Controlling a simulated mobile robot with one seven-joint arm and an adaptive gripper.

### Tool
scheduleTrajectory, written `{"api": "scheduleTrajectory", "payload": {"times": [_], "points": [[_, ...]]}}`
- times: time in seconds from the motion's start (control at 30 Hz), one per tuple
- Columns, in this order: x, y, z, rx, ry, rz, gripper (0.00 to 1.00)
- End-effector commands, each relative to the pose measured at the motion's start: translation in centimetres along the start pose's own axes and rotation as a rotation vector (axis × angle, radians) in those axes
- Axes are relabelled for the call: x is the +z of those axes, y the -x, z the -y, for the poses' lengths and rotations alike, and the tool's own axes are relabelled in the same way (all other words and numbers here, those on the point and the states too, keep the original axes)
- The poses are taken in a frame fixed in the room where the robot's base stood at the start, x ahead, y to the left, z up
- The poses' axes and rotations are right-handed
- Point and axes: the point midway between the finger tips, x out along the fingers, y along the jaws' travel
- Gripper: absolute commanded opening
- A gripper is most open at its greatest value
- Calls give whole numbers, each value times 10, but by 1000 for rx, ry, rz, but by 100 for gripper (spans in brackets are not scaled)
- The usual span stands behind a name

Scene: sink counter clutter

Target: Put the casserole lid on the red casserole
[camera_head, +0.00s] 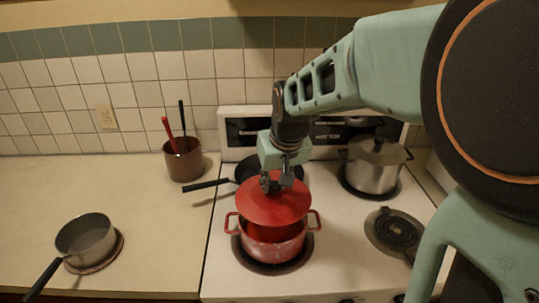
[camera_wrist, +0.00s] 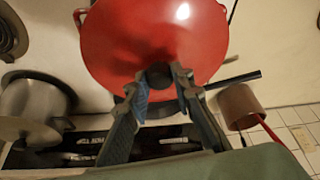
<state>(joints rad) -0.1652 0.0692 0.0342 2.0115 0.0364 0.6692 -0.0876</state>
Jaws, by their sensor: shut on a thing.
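The red casserole (camera_head: 272,247) sits on the front left burner of the stove, with a handle on each side. The red casserole lid (camera_head: 272,207) is above it, tilted, with the pot's dark red inside showing below the lid's front edge. My gripper (camera_head: 276,184) is shut on the lid's dark knob. In the wrist view the lid (camera_wrist: 153,35) fills the upper middle, and my gripper's fingers (camera_wrist: 160,80) are on both sides of the knob (camera_wrist: 158,76). The lid hides most of the casserole in the wrist view.
A black frying pan (camera_head: 243,165) is behind the casserole, its handle pointing left. A steel pot (camera_head: 373,172) stands at the back right; the front right burner (camera_head: 397,230) is bare. A utensil crock (camera_head: 184,163) and saucepan (camera_head: 86,238) stand on the left counter.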

Motion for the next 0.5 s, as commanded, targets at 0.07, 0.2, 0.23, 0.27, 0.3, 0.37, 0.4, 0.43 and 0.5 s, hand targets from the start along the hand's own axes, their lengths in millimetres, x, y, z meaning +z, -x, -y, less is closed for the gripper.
{"api": "scheduleTrajectory", "payload": {"times": [0.07,0.2,0.23,0.27,0.3,0.37,0.4,0.43,0.5], "points": [[-2,1,0,0,0,-4,0],[-2,1,0,0,0,-4,0],[-2,1,0,0,0,-5,0],[-2,1,0,0,0,-5,0],[-2,1,0,0,0,-5,0],[-1,0,0,0,0,-5,0],[-1,-1,0,0,0,-4,0],[0,-2,0,0,0,-4,0],[1,-6,0,0,0,-4,0]]}}
